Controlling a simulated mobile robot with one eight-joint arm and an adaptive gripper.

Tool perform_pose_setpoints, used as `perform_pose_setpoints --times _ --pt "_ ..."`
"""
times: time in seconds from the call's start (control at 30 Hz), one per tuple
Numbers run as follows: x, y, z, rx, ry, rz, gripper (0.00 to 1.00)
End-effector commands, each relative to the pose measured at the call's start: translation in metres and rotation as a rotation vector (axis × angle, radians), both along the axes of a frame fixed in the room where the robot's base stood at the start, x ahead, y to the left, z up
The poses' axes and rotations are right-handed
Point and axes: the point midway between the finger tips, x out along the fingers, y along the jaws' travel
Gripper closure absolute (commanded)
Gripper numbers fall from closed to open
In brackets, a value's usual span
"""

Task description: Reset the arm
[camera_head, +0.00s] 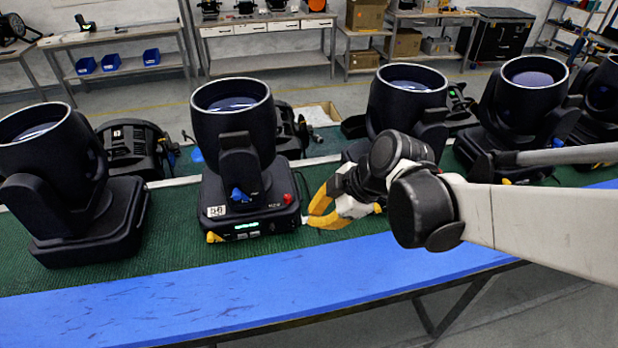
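My gripper (318,209) has yellow fingers and hangs at the end of my white and black arm, which reaches in from the right. The fingertips point left, beside the base of a black par can (233,123) marked with a white label. They look apart from each other, with nothing seen between them. I cannot tell whether a fingertip touches the can's base. The can stands upright, with a blue knob, a yellow tab and a lit green display on its base.
More par cans stand in a row on the green mat (180,238): one at left (52,160), one behind my gripper (401,95), and others at right (525,90). A blue strip (200,305) runs along the front edge. Workbenches (265,28) stand behind.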

Motion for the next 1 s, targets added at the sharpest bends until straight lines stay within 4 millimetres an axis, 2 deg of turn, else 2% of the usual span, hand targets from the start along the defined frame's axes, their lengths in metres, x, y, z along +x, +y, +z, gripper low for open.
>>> perform_pose_setpoints --times 0.17,0.67,0.77,0.87,1.0 --pt "-0.002 -0.005 0.011 0.000 0.000 0.001 1.00" --pt "-0.003 -0.008 0.010 0.000 0.005 -0.018 1.00" --pt "-0.009 -0.023 0.008 0.001 0.032 -0.126 1.00" --pt "-0.023 -0.052 0.003 0.014 0.080 -0.355 1.00" --pt "-0.050 -0.104 -0.008 0.072 0.137 -0.781 1.00"
